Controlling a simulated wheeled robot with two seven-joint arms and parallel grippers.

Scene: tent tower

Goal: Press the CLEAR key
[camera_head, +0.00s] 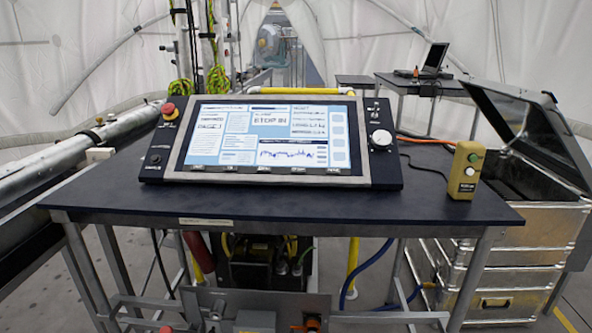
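A tilted control console (376,172) stands on the dark table, with a lit screen (235,125) of text blocks and a blue-purple graph. A column of pale blue boxes (338,130) runs down the right side of the screen. A row of small marks (265,169) lies along the lower bezel. The lettering is too small to read, so I cannot tell which key is CLEAR. A red mushroom button (169,112) is at the console's upper left, and a white round knob (381,139) is on its right. Neither of my grippers is in view.
A yellow box (465,170) with a green button stands at the right of the dark table (300,206). The table's front strip is clear. Open metal cases (520,240) stand at the right. A laptop (434,58) is on a rear table. Pipes run along the left.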

